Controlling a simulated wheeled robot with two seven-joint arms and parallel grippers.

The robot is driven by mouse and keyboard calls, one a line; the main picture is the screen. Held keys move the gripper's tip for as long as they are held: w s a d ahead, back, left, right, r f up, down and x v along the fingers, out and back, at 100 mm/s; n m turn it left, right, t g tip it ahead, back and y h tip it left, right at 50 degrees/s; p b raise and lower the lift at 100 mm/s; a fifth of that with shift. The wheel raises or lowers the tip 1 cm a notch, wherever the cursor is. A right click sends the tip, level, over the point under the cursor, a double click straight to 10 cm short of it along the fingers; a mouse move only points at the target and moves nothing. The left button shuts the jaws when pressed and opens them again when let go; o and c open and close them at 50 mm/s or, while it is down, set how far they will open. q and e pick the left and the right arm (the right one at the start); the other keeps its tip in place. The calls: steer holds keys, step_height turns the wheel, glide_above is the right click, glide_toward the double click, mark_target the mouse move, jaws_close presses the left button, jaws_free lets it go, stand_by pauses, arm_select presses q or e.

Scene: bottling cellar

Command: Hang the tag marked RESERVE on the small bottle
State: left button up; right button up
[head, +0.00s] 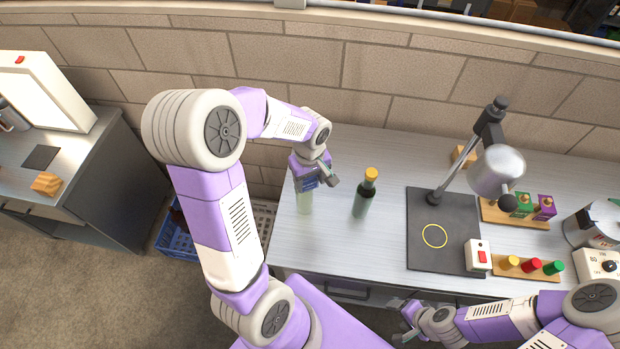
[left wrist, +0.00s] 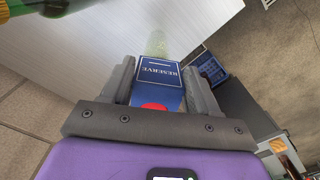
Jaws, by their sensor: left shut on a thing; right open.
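The blue tag marked RESERVE (left wrist: 158,80) is between the fingers of my left gripper (left wrist: 160,95), its lettering upside down in the left wrist view. In the head view my left gripper (head: 314,182) is directly over a small pale green bottle (head: 304,204), which stands upright at the bench's left end. The bottle shows faintly beyond the tag in the left wrist view (left wrist: 156,44). Whether the tag touches or encircles its neck cannot be told. A taller dark green bottle (head: 363,200) with a yellow cap stands to the right. My right gripper (head: 408,322) is open and empty at the bench front.
A dark mat (head: 425,255) with a yellow ring lies under a lamp (head: 495,170). A switch box (head: 478,256) and a wooden rack of coloured knobs (head: 500,270) stand at right. A blue crate (head: 178,242) is on the floor left of the bench.

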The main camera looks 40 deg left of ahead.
arm_select(q)
steer(key=shift+f, duration=0.1)
stand_by(0.3)
steer(key=shift+f+b, duration=0.5)
steer(key=shift+b, duration=0.05)
steer(key=shift+f, duration=0.15)
steer(key=shift+f+b, duration=0.5)
steer(key=shift+b, duration=0.1)
steer(key=shift+f, duration=0.1)
steer(key=shift+f+b, duration=0.35)
steer(key=shift+b, duration=0.15)
steer(key=o, duration=0.8)
steer(key=shift+c, duration=0.2)
